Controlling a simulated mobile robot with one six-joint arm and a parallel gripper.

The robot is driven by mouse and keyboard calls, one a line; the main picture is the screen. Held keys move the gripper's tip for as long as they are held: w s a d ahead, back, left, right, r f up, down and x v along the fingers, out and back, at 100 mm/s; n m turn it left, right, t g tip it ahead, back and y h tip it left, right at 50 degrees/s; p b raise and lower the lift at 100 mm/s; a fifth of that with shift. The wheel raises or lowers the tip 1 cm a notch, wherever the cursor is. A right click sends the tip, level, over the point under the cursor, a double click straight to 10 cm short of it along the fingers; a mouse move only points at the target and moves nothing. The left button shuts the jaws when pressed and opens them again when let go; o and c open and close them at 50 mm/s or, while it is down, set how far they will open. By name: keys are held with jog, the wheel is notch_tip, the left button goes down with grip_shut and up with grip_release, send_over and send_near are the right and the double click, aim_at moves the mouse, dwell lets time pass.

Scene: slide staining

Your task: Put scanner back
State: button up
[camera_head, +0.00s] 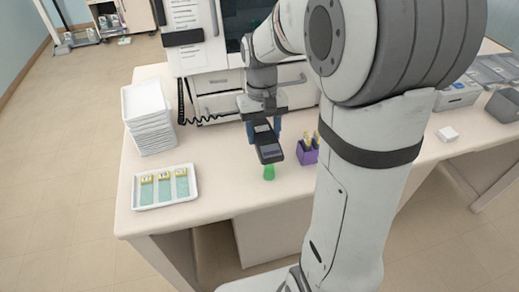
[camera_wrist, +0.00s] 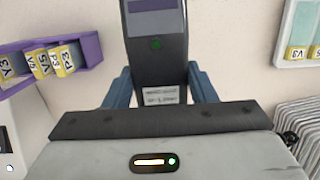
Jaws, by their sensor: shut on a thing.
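The scanner (camera_head: 268,146) is a dark hand-held device with a grey-violet screen, held above the table. In the wrist view the scanner (camera_wrist: 156,45) stands between the two blue fingers, with a green dot and a white label on its body. My gripper (camera_head: 264,131) is shut on it; the fingers also show in the wrist view (camera_wrist: 157,78). A black coiled cord (camera_head: 187,113) hangs at the left of the white machine (camera_head: 205,55); I cannot tell whether it joins the scanner. No empty holder for the scanner is clearly visible.
A small green object or light patch (camera_head: 269,173) is just below the scanner. A purple rack (camera_head: 299,154) with yellow-labelled slides stands close on its right. A white tray (camera_head: 150,205) with 3 slides and a stack of white trays (camera_head: 147,122) are left. The front table middle is clear.

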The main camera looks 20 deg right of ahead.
aim_at(262, 130)
notch_tip(262, 130, down, 8)
jog(key=shift+r, duration=0.25)
jog(key=shift+f, duration=0.15)
jog(key=o, duration=1.1)
jog(key=r, duration=0.4)
jog(key=w+r, duration=0.1)
jog(key=r, duration=0.7)
jog(key=shift+w, duration=0.35)
jog(key=shift+s+r, duration=0.25)
jog(key=shift+s, duration=0.05)
jog(key=s+t, duration=0.1)
jog(key=s, duration=0.2)
jog(key=s+r+t, duration=0.1)
jog(key=s, duration=0.5)
jog(key=shift+s+r+t, duration=0.1)
jog(key=shift+r+t, duration=0.05)
jog(key=shift+t, duration=0.25)
jog(key=s+f+t, duration=0.1)
jog(key=s+t, duration=0.1)
jog(key=s, duration=0.4)
jog(key=shift+a+f, duration=0.15)
jog(key=shift+f, duration=0.25)
